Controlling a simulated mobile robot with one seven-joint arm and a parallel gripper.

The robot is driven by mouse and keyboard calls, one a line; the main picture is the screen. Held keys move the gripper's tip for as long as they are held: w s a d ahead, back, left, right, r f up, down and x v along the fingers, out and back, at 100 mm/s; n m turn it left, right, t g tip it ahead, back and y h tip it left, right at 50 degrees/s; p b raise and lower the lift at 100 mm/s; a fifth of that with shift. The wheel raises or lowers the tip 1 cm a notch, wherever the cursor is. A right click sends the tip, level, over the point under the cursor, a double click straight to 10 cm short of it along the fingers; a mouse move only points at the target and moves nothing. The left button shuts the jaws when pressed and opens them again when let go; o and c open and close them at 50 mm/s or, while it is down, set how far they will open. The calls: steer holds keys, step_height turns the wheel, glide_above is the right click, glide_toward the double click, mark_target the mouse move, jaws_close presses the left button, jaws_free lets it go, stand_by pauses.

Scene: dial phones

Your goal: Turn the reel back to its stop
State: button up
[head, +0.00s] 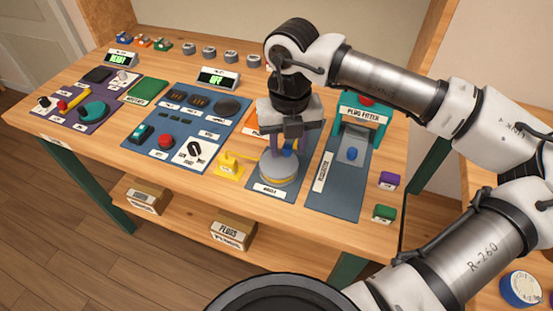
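The reel (279,168) is a round grey drum with a yellow band around its lower side. It sits on a dark blue mat (268,189) near the front of the bench. My gripper (289,146) points down right over the reel's far side. A small blue part (291,151) shows at the fingertips, above the reel's top. The gripper's body and fingers overlap it, so I cannot tell whether they grip it or only stand around it. The reel's far edge and any stop mark are partly hidden.
A green plug fitter (362,112) stands to the right. Panels with switches and buttons (190,125) lie on the left. Purple (389,180) and green (384,213) blocks lie at the right front.

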steer(key=c, duration=0.6)
